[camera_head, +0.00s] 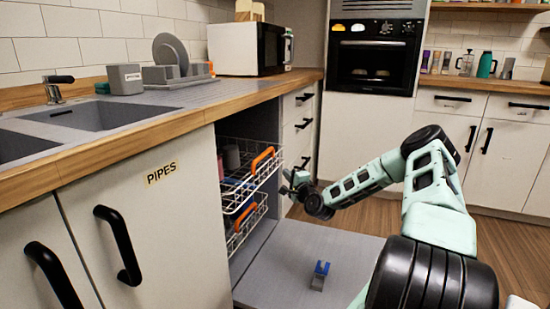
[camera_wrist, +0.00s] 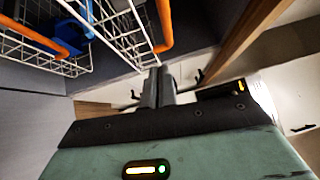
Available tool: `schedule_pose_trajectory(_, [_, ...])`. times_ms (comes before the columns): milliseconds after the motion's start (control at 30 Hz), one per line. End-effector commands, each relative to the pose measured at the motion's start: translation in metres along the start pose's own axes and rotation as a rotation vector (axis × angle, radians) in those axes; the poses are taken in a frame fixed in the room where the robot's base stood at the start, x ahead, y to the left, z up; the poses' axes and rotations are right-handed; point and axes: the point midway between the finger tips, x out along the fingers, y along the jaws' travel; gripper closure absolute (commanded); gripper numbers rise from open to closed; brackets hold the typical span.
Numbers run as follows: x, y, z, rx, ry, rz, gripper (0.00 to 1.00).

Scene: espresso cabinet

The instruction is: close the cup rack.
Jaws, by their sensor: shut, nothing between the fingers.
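The cup rack is the upper white wire rack (camera_head: 239,190) of the open dishwasher, with an orange handle (camera_head: 262,160) on its front. It sticks out a little past the cabinet front and holds a grey cup (camera_head: 231,157). My gripper (camera_head: 287,182) is just in front of the rack, to the right of and a little below the handle, and looks apart from it. In the wrist view my gripper (camera_wrist: 158,84) has its fingers together and empty. Wire racks (camera_wrist: 110,28) and an orange handle (camera_wrist: 165,22) show above the fingers there.
A lower rack with an orange handle (camera_head: 245,215) sits below. The dishwasher door (camera_head: 285,265) is folded down flat, with a small blue and grey object (camera_head: 320,275) on it. The wooden counter edge (camera_head: 215,112) runs above the racks. The floor beyond the door is clear.

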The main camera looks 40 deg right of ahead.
Motion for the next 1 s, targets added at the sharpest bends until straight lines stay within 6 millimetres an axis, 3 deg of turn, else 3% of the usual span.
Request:
schedule_pose_trajectory(100, [-0.001,-0.005,-0.023,0.050,0.056,-0.054,1.00])
schedule_pose_trajectory(267, [0.011,-0.007,-0.028,0.057,0.066,-0.068,1.00])
schedule_pose_trajectory(633, [0.083,-0.009,-0.032,0.054,0.064,-0.066,1.00])
schedule_pose_trajectory(733, [0.102,-0.011,-0.031,0.055,0.063,-0.065,1.00])
schedule_pose_trajectory(800, [0.109,-0.012,-0.021,0.056,0.060,-0.064,1.00])
schedule_pose_trajectory(1000, [0.124,-0.015,-0.009,0.055,0.062,-0.063,1.00])
